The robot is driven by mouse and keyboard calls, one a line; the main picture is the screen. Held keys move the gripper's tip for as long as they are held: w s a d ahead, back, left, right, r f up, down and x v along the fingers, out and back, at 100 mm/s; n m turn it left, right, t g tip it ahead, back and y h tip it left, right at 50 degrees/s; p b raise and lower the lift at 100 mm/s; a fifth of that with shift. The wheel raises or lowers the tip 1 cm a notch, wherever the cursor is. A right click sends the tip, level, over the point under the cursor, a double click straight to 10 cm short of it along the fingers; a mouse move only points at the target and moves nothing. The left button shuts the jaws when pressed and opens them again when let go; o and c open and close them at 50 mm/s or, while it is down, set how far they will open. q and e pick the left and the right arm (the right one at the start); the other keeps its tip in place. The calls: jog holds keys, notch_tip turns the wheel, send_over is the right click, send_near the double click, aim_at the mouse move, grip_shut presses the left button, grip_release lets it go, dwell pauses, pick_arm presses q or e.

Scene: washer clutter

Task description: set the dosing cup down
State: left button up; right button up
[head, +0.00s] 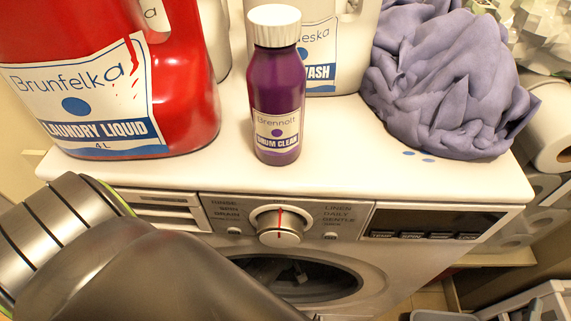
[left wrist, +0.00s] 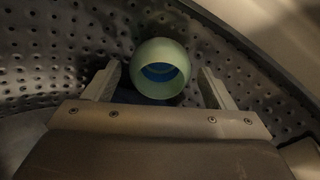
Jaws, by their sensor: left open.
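The dosing cup (left wrist: 161,68) is pale green with blue inside. It shows in the left wrist view, in the perforated metal drum (left wrist: 60,60), with its opening towards the camera. My left gripper (left wrist: 168,84) is open, with one finger on each side of the cup and a gap visible on both sides. The cup's underside is hidden. In the head view my left arm reaches down in front of the washer (head: 345,210), and its gripper is hidden. My right gripper is not in view.
On the washer top stand a red laundry liquid jug (head: 190,100), a purple drum cleaner bottle (head: 277,90), a white jug (head: 335,45) and a heaped purple cloth (head: 440,75). The round door opening (head: 300,278) is below the dial (head: 281,225). Paper rolls (head: 550,130) are at right.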

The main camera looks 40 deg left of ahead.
pick_arm(q)
notch_tip(320, 180, up, 3)
jog(key=shift+s+d+r+p, duration=0.1)
jog(key=shift+d+p, duration=0.05)
jog(key=shift+p, duration=0.6)
jog(key=shift+s+d+r+p, duration=0.1)
jog(key=shift+r+p, duration=0.25)
jog(key=shift+r, duration=0.35)
jog(key=shift+s+d+r+p, duration=0.1)
jog(key=shift+r+p, duration=0.2)
jog(key=shift+r, duration=0.35)
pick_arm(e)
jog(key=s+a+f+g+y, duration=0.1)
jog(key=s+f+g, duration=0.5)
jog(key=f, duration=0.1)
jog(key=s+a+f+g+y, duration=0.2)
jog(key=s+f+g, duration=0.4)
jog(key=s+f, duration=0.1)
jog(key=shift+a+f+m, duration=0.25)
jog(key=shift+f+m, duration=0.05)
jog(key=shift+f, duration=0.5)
